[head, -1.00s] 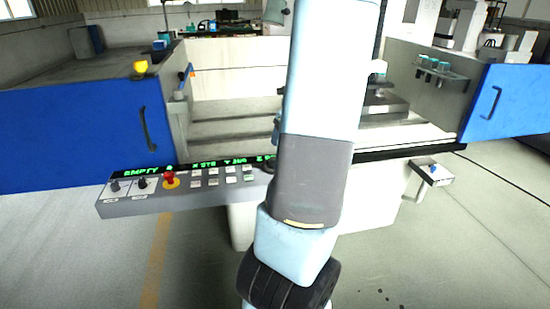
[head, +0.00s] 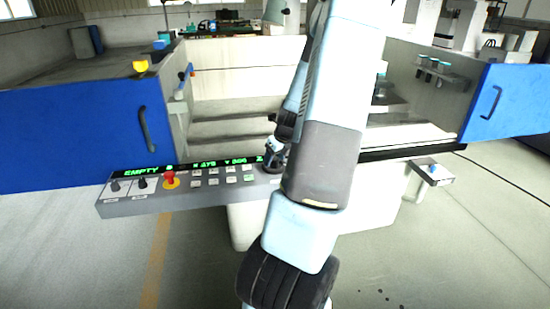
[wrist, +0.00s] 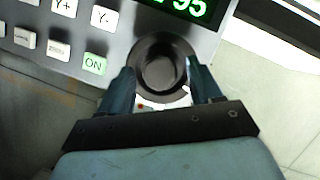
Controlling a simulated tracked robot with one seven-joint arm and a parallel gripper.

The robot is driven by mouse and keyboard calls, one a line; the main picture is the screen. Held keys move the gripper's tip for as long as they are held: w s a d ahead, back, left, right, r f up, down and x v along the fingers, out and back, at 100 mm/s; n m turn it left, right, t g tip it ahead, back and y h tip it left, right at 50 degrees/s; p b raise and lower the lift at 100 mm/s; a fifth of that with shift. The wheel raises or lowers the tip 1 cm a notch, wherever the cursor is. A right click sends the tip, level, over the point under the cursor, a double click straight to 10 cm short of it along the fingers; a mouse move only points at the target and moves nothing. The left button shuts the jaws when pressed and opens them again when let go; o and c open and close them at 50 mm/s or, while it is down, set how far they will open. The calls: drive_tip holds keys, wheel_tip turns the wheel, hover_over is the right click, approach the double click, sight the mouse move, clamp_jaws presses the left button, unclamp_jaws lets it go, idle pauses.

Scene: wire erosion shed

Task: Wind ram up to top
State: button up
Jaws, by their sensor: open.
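The grey control panel (head: 125,206) is fixed to the front of the machine. In the head view the knob (head: 271,168) is partly covered by my gripper (head: 273,150). My gripper (wrist: 162,78) is open, with one finger on each side of the knob in the wrist view. I cannot tell whether the fingers touch it. The ram is not clearly seen; my arm blocks the middle of the machine.
A red stop button (head: 170,179) and two small black knobs stand at the panel's left. Blue doors (head: 70,138) and (head: 508,102) flank the open work tank. A small bracket box (head: 431,171) juts out at right. The floor in front is free.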

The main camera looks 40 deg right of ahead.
drive_tip(key=shift+f, duration=0.1)
drive_tip(key=shift+c, duration=0.2)
drive_tip(key=c, duration=1)
